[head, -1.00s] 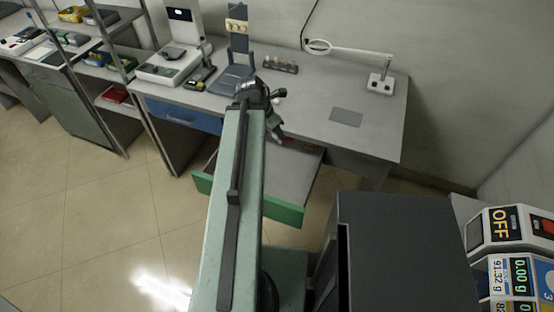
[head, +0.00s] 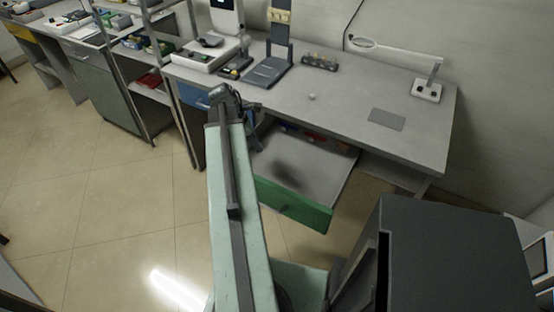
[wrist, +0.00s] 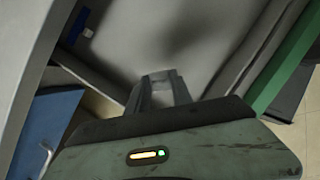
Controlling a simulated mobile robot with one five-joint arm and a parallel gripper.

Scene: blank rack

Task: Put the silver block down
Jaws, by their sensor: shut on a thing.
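My gripper (wrist: 160,92) is in the wrist view, its two fingers shut on a small grey piece, the silver block (wrist: 161,76), at the fingertips. Little of the block shows. Behind it lies the pale floor of an open drawer, with a dark shadow on it; I cannot tell how high the block is above it. In the head view the drawer (head: 325,172) is pulled out under the desk, with a green front (head: 290,205). There my gripper is mostly hidden behind my arm, at the drawer's left side.
The grey desk (head: 345,118) carries a magnifier lamp (head: 428,88), a dark mat (head: 386,119), a small pale round thing (head: 312,97), a small rack (head: 319,62) and a white instrument (head: 207,55). A blue drawer front (wrist: 48,125) is close left in the wrist view.

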